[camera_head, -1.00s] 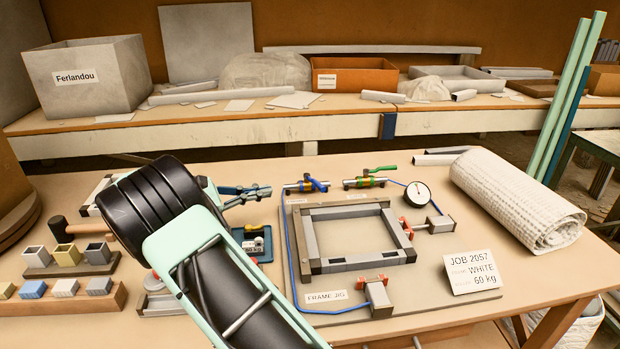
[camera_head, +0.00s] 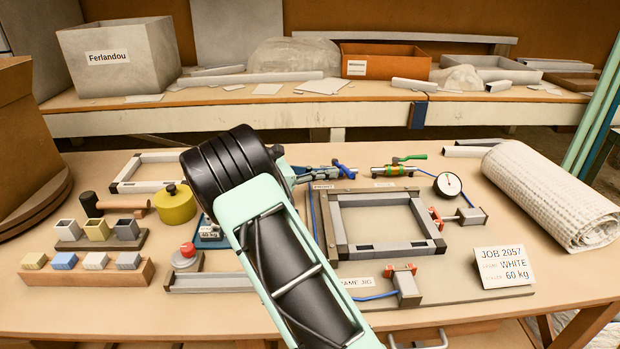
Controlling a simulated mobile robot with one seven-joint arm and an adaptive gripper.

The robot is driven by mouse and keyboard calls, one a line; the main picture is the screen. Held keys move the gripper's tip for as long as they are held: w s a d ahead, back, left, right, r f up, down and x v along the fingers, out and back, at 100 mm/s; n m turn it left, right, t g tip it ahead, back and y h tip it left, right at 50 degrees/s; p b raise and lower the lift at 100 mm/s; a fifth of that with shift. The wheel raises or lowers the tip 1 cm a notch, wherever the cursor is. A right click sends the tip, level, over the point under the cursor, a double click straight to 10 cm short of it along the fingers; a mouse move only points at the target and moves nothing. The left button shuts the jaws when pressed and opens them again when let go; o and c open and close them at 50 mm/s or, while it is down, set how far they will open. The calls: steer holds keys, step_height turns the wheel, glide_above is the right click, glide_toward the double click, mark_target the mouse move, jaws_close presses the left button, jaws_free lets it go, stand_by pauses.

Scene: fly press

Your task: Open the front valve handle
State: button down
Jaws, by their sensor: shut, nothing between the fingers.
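The front valve (camera_head: 323,174) is at the back left corner of the frame jig, just behind a small label reading FRONT. Its blue handle (camera_head: 344,170) sits at the valve's right part and slants across the pipe line. My gripper (camera_head: 304,174) is small in the view, pointing right from behind my black wrist. It is shut and empty, with its tips close to the valve's left end; I cannot tell if they touch. A second valve with a green handle (camera_head: 409,158) stands to the right, its handle roughly along the pipe.
A pressure gauge (camera_head: 447,185) stands right of the green-handled valve. The frame jig (camera_head: 470,235) with its clamps lies in front. A yellow pot (camera_head: 175,205) and a red button (camera_head: 187,249) are to the left. A white roll (camera_head: 553,195) lies at the right.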

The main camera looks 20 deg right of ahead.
steer(key=shift+x, duration=1.05)
